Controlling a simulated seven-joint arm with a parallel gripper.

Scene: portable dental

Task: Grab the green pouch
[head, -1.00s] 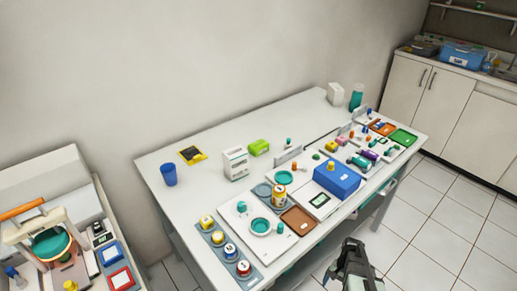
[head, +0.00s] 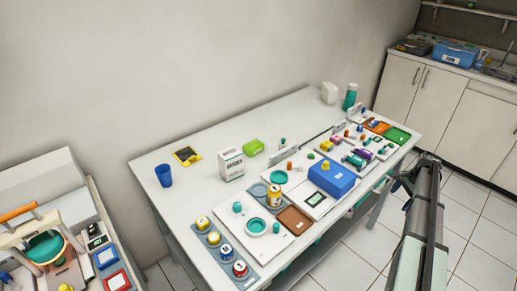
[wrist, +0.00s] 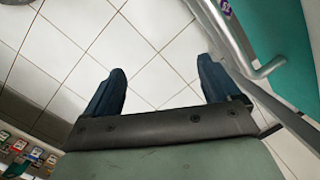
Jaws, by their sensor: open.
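The bright green pouch (head: 253,147) lies on the white table, in the back half, just right of a white box. It does not show in the wrist view. My gripper (head: 398,184) is off the table's front right edge, well away from the pouch. In the wrist view my gripper (wrist: 160,84) is open, with its two dark blue fingers apart and only floor tiles between them.
The white table (head: 215,130) holds a white box (head: 231,163), a blue cup (head: 164,175), a blue box (head: 332,177) and several trays and jars along its front. Bare tabletop lies behind the pouch. A metal rail (wrist: 225,38) is close to my right finger.

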